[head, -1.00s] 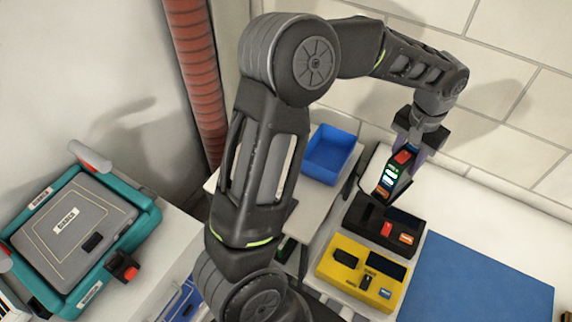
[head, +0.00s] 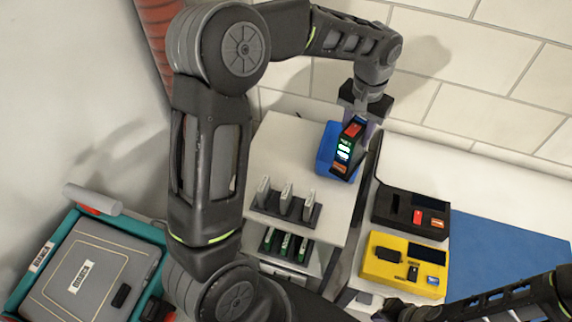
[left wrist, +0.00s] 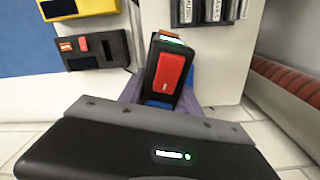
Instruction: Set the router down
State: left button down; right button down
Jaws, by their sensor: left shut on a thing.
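My left gripper (head: 366,122) is shut on an upright black device with a red part, an orange part and lit green-white spots, which I take for the router (head: 346,150).
A black box (head: 408,208) and a yellow box (head: 385,262) stand on the table right of the shelf. A blue mat (head: 500,250) lies beyond them. Slotted racks (head: 285,205) hold several modules on the shelf. Bare shelf top (head: 285,145) lies left of the bin.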

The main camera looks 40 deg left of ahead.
pick_arm(q)
jog(key=shift+w+d, duration=0.1)
jog(key=shift+d, duration=0.2)
jog(key=a+f+n+b, duration=0.2)
jog(key=a+n+b, duration=0.2)
jog(key=a+n, duration=0.6)
jog(key=s+a+f+n+b, duration=0.1)
jog(key=a+f+n+b, duration=0.2)
jog(key=a+n, duration=0.8)
jog(key=a+b, duration=0.2)
jog(key=a, duration=0.2)
jog(key=shift+a+f+n, duration=0.15)
jog(key=shift+a+n, duration=0.15)
jog(key=shift+s, duration=0.1)
notch_tip(320, 180, down, 6)
jog(key=shift+f+p, duration=0.2)
jog(key=shift+p, duration=0.15)
